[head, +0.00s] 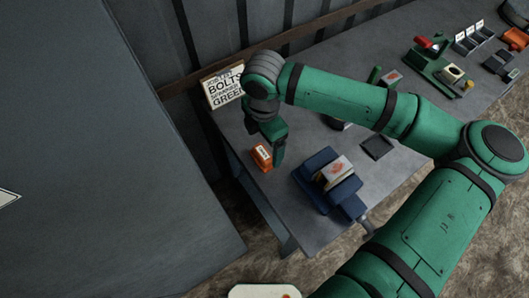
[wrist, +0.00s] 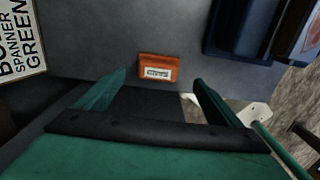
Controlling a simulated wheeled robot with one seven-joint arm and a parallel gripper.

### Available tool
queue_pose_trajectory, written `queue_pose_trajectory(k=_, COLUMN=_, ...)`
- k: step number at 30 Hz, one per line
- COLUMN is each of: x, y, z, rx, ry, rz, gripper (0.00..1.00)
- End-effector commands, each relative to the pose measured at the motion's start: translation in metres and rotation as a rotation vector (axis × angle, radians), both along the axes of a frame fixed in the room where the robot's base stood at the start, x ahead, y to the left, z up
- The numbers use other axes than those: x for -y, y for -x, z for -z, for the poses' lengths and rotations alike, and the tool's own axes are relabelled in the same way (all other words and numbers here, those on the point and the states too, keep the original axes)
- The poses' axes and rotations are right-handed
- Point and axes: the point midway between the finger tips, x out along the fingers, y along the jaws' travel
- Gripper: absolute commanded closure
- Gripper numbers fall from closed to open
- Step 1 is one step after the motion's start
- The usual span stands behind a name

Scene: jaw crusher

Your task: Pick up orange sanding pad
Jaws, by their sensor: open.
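The orange sanding pad (head: 262,157) lies on the grey workbench near its left end, with a white label on it. In the wrist view the orange sanding pad (wrist: 158,68) lies beyond the fingertips, roughly midway between them, its label facing the camera. My gripper (head: 279,158) is just to the right of the pad in the head view and partly overlaps its edge there. In the wrist view my gripper (wrist: 158,80) has its two green fingers wide apart with nothing between them. Exact height above the bench is hard to tell.
A blue vise-like block (head: 318,165) stands right of the pad on the workbench (head: 290,215). A sign with black lettering (head: 222,88) stands behind. A dark square tray (head: 377,147) and green fixtures (head: 440,70) lie farther right. A large grey panel (head: 90,150) fills the left.

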Motion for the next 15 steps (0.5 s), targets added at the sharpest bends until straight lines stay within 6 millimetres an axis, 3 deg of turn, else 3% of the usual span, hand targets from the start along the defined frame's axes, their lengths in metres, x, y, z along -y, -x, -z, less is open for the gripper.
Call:
queue_pose_trajectory(k=7, x=0.0, y=-0.001, z=0.017, rx=0.0, ry=0.0, rz=0.001, gripper=0.12)
queue_pose_trajectory(k=15, x=0.001, y=-0.004, z=0.053, rx=-0.001, ry=0.001, rz=0.005, gripper=0.12)
